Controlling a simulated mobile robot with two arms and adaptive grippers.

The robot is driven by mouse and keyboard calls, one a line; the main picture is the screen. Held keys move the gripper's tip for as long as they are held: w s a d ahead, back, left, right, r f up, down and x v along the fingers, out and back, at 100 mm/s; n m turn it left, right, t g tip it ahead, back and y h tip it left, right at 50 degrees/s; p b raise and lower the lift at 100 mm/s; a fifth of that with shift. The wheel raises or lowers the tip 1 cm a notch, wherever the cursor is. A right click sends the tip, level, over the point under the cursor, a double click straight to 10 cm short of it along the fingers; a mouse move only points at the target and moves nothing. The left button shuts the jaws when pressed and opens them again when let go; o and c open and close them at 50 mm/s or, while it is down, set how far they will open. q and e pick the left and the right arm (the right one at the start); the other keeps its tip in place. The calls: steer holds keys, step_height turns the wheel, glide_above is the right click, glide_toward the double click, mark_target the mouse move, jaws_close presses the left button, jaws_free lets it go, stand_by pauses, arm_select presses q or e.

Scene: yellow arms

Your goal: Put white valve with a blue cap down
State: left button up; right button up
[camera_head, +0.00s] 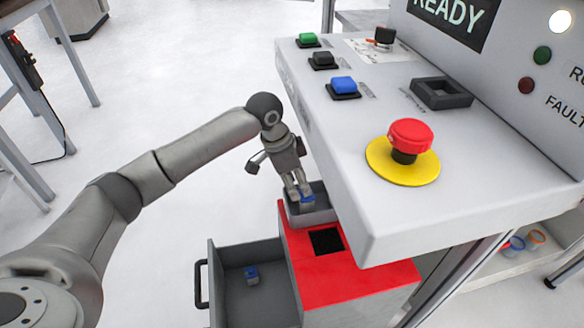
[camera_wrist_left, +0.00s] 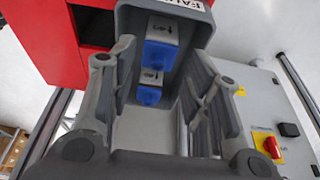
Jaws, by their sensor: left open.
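A white valve with a blue cap (camera_wrist_left: 160,52) sits in a grey bin (camera_head: 318,215) on top of a red box. A second white valve with a blue cap (camera_wrist_left: 149,95) is beside it in the wrist view. In the head view a blue cap (camera_head: 307,199) shows at my fingertips. My left gripper (camera_head: 298,192) points down into the bin. Its fingers stand apart in the left wrist view (camera_wrist_left: 162,75), with the valves between them in the picture and no clear contact. Another blue-capped valve (camera_head: 251,273) lies in an open grey drawer (camera_head: 228,285). My right gripper is not in view.
The red box (camera_head: 335,275) has a dark square opening (camera_head: 326,241) in its top. A grey control panel (camera_head: 350,150) with buttons and a red emergency stop (camera_head: 409,136) overhangs close to the right of my gripper. The floor to the left is mostly clear.

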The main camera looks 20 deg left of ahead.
arm_select(q)
steer(key=shift+v, duration=2.05)
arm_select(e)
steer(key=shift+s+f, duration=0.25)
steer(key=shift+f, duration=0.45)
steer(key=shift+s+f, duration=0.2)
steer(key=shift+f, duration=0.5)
